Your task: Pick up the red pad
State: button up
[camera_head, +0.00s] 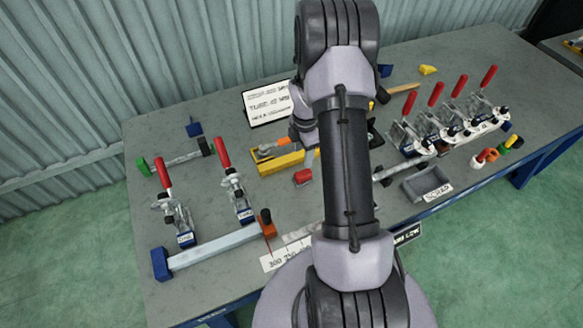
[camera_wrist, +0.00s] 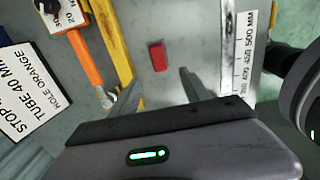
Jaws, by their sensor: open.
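The red pad (camera_wrist: 157,56) is a small red block lying flat on the grey bench top. In the wrist view it is ahead of my gripper (camera_wrist: 160,88), roughly in line with the gap between the two fingers. The fingers are spread apart with nothing between them, and they do not reach around the pad. In the head view the pad (camera_head: 302,176) lies just left of my arm, in front of the yellow piece. My arm hides much of my gripper in the head view.
A yellow bar (camera_head: 280,162) and an orange-handled tool (camera_wrist: 87,58) lie left of the pad. A ruler (camera_wrist: 246,60) is on its right. Red-handled clamps (camera_head: 233,190) stand at both sides. A scrap tray (camera_head: 420,188) is to the right. Bare bench surrounds the pad.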

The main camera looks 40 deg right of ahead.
aim_at(303, 173)
notch_tip(303, 173, down, 8)
jog(key=shift+r+b, duration=0.1)
jog(key=shift+b, duration=0.5)
jog(key=f, duration=0.3)
jog(key=f+b, duration=0.1)
jog(key=f, duration=0.1)
jog(key=shift+w+d, duration=0.1)
jog(key=shift+d, duration=0.25)
grip_shut()
